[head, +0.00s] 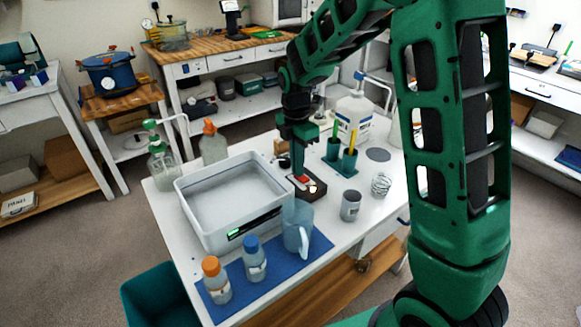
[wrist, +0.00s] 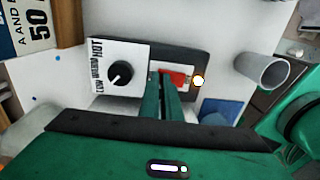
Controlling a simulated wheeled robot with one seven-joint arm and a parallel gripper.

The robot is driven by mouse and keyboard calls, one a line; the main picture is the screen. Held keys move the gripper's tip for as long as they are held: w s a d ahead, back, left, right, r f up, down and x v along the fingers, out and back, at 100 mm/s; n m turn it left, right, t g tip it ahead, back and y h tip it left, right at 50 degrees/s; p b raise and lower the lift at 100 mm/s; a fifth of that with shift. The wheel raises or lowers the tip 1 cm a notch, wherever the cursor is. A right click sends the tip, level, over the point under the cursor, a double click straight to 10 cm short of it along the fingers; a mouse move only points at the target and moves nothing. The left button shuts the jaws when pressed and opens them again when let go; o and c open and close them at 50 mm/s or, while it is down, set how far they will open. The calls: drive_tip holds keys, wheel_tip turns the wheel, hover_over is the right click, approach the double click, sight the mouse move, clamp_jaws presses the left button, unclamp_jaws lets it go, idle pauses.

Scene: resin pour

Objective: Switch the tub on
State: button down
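The tub (head: 180,205) is a white open-topped box on the white table, with a lit green mark on its front panel. To its right sits a dark control box (head: 305,197) with a red switch (head: 301,179) and a glowing lamp. In the wrist view the control box (wrist: 192,55) shows a black knob (wrist: 120,73) on a plate marked LOW, MEDIUM, HOT, the red switch (wrist: 176,78) and the bright lamp (wrist: 198,81). My gripper (wrist: 162,76) has its green fingers together, tips right beside the switch's left end. I cannot tell whether they touch. In the head view my gripper (head: 298,172) is over the box.
A blue mat with an orange-capped bottle (head: 216,281), a blue-capped bottle (head: 255,260) and a clear jug (head: 297,230) lies in front. A grey cup (head: 350,206), a wire coil (head: 381,185) and green holders stand to the right.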

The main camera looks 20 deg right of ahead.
drive_tip(key=shift+s+d+f, duration=0.45)
drive_tip(key=shift+s+f, duration=0.1)
drive_tip(key=shift+s, duration=0.15)
drive_tip(key=w+a+r, duration=0.1)
drive_tip(key=w+r, duration=0.2)
drive_tip(key=r, duration=1.2)
drive_tip(key=s+d+m, duration=1.4)
drive_tip(key=s+m, duration=0.1)
drive_tip(key=s, duration=0.2)
drive_tip(key=s+d+f+m, duration=0.2)
drive_tip(key=s+m, duration=0.4)
drive_tip(key=s, duration=0.2)
drive_tip(key=s+d+f+m, duration=0.1)
drive_tip(key=s+f+m, duration=0.2)
drive_tip(key=s+m, duration=0.4)
drive_tip(key=shift+s+d+t, duration=0.3)
drive_tip(key=shift+s+d, duration=0.05)
drive_tip(key=shift+s, duration=0.45)
